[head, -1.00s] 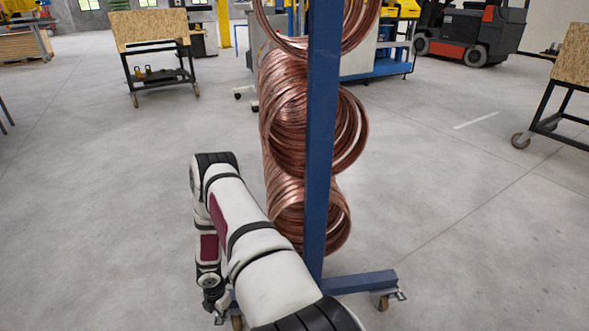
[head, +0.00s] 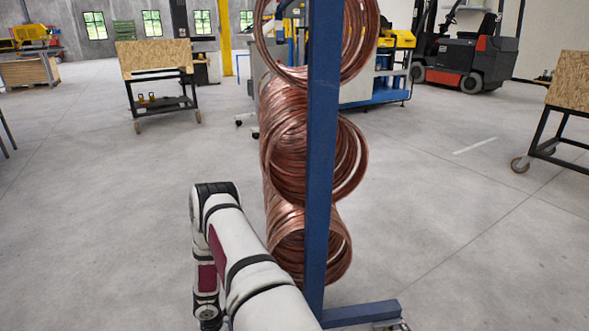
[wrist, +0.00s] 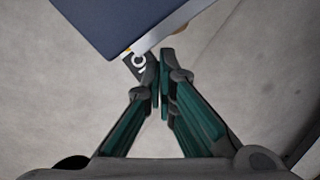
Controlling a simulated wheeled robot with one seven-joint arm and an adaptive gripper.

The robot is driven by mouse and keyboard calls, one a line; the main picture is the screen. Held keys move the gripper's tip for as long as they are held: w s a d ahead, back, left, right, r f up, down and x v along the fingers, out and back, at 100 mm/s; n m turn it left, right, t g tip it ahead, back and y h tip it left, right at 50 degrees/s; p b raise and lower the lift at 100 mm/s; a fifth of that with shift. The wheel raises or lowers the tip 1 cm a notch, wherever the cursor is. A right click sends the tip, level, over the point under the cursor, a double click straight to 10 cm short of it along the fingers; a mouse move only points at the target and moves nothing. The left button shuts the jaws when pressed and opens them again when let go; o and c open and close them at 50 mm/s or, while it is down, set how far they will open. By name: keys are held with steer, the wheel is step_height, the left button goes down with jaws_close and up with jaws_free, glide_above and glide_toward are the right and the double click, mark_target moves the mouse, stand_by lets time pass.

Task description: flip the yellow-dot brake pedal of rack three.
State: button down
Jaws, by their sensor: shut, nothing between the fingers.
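The blue rack (head: 322,150) with copper coils stands in front of me in the head view. In the wrist view its blue foot beam (wrist: 125,22) crosses the top. A small dark brake pedal (wrist: 146,73) with white marking sticks out from under the beam, with a small yellow spot (wrist: 128,50) at its upper left end. My gripper (wrist: 161,80) is shut and empty, its fingertips beside the pedal's right edge and partly over it. I cannot tell whether they touch it. The gripper is out of frame in the head view.
Copper coils (head: 284,140) hang on the rack close to my arm. The rack's foot (head: 360,313) reaches right along the floor. A wheeled wooden-topped cart (head: 155,58) and a forklift (head: 465,55) stand farther back.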

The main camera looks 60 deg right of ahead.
steer(key=shift+f+b, duration=1.2)
steer(key=shift+f, duration=0.25)
stand_by(1.2)
steer(key=shift+r, duration=0.1)
step_height(320, 180, up, 7)
steer(key=p, duration=0.4)
steer(key=shift+p, duration=0.3)
stand_by(0.6)
